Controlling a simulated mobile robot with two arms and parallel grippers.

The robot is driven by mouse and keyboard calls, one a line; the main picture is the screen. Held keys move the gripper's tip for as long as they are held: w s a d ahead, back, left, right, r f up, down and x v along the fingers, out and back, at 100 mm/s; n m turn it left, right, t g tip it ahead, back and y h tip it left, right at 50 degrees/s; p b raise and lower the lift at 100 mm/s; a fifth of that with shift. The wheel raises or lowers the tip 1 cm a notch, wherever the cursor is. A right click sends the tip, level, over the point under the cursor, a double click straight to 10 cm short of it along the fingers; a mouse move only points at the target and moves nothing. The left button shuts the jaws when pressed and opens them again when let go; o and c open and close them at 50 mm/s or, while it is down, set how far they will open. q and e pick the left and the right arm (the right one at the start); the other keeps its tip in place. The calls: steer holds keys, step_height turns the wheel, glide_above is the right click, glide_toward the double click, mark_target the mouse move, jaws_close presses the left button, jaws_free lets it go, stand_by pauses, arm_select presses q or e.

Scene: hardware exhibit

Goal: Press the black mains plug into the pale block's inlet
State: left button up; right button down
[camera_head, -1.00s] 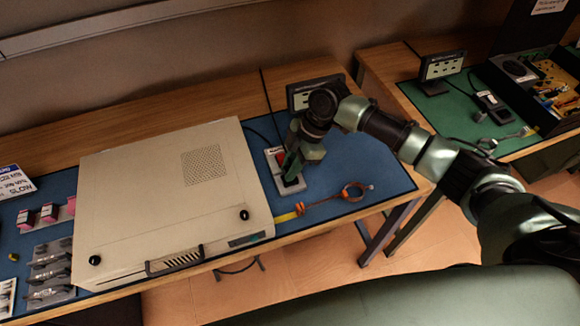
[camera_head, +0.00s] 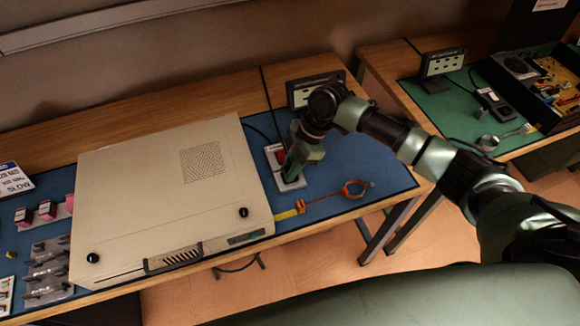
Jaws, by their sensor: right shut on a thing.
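The pale block (camera_head: 272,151) lies on the blue mat, right of the large beige case. A red patch shows on its upper part. My right gripper (camera_head: 293,172) points down over the block and is shut on the black mains plug. The plug is mostly hidden by the fingers, with only a small dark part showing at the block. The inlet is hidden too, so I cannot tell whether the plug is in it or just above it. My left gripper is out of view.
The beige case (camera_head: 150,200) fills the middle of the bench. A small display panel (camera_head: 300,88) stands behind my right gripper. Another bench with a green mat (camera_head: 455,115) stands at right.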

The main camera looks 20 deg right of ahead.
steer(key=shift+s+f, duration=0.1)
steer(key=shift+f, duration=0.05)
steer(key=c, duration=1.2)
jaws_free()
steer(key=shift+f, duration=0.1)
steer(key=shift+s, duration=0.1)
steer(key=c, duration=0.5)
steer(key=shift+o, duration=1.3)
steer(key=shift+r+p, duration=0.2)
steer(key=shift+p, duration=0.15)
steer(key=shift+r, duration=0.1)
